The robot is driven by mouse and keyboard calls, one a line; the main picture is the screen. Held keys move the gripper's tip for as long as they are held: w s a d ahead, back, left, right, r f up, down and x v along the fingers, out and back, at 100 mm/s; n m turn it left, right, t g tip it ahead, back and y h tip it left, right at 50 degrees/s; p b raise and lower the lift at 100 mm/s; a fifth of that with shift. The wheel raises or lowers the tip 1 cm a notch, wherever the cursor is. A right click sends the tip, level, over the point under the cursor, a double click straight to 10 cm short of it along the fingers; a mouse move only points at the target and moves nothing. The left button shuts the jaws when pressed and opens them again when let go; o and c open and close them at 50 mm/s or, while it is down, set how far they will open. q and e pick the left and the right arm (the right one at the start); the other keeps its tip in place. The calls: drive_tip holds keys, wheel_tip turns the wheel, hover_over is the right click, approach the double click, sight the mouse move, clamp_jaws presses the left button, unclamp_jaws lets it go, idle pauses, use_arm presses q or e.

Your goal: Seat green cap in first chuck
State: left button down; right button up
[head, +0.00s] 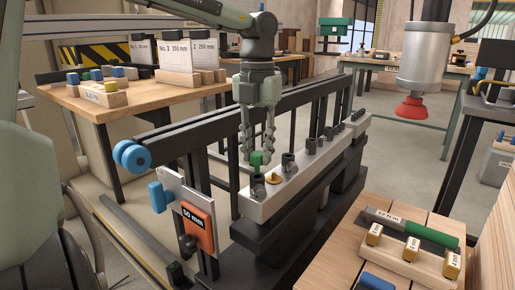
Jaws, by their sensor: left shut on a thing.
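My left gripper (257,147) points down over the near end of a long grey bar (258,209). It is shut on the green cap (256,159), a small green piece between its fingertips. The cap is just above the nearest dark chuck (258,187); a small gap seems to show, but I cannot tell their exact alignment. Several more dark chucks, such as this one (288,163), stand in a row along the bar. A brass disc with a knob (273,178) lies between the first two. My right gripper is not in view.
An orange "50 mm" block (198,228) hangs on a plate at the bar's near left. A wooden table (338,262) at lower right holds a green-handled tool (424,230) and a block with yellow pieces.

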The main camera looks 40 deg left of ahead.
use_arm(q)
drive_tip(key=shift+f+b, duration=1.15)
drive_tip(key=shift+f, duration=0.4)
drive_tip(key=c, duration=1.2)
unclamp_jaws()
drive_tip(key=shift+o, duration=0.2)
drive_tip(key=shift+r+p, duration=2.8)
drive_tip(key=shift+r, duration=1.25)
drive_tip(key=shift+f, duration=0.1)
